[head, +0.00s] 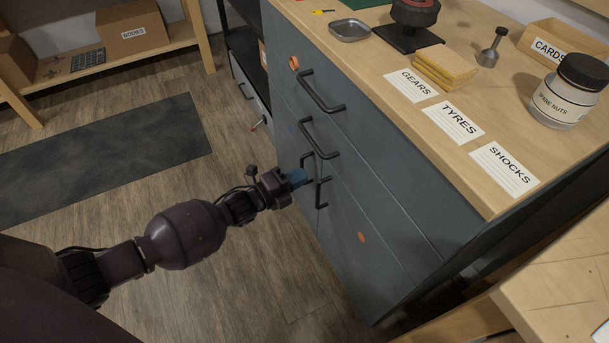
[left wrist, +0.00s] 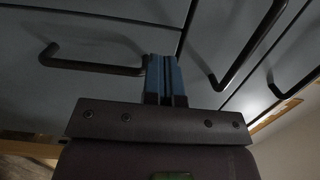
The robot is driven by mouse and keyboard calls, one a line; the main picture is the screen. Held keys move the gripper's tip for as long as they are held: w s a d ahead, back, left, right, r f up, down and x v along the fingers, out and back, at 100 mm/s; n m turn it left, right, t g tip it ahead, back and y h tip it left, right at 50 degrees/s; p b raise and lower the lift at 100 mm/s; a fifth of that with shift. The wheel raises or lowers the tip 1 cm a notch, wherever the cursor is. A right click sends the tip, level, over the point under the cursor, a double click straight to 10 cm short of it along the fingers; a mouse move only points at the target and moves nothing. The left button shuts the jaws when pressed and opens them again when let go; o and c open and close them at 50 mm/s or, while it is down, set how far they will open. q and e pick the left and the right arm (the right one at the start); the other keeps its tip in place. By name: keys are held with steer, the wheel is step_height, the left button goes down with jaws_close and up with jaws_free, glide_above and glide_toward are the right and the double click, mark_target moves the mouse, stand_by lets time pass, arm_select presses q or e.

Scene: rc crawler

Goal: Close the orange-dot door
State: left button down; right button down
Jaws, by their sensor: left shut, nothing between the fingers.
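The orange-dot door (head: 355,260) is the right lower door of the grey cabinet, marked by an orange dot (head: 361,237). It looks about flush with the cabinet front; I cannot tell whether a small gap remains. Its black upright handle (head: 322,193) is just right of my left gripper (head: 299,178). That gripper is shut and empty, its blue fingertips close to the door fronts near the handles. In the left wrist view the blue fingers (left wrist: 165,75) are together between two black handles; contact with the front is unclear. My right gripper is not in view.
Two drawers with black bar handles (head: 322,95) sit above the doors; the top one also has an orange dot (head: 293,63). The wooden worktop (head: 400,110) holds labels, sponges and a jar (head: 563,95). Another wooden table edge (head: 560,275) is at right. Floor left is clear around a dark mat (head: 100,150).

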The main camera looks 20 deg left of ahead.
arm_select(q)
steer(key=a+p+v, duration=0.1)
steer(key=p+v, duration=0.1)
steer(key=v, duration=0.8)
steer(key=shift+w, duration=0.25)
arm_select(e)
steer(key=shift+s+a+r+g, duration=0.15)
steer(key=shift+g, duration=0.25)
arm_select(q)
steer(key=shift+s+a+f, duration=0.1)
steer(key=shift+a, duration=0.05)
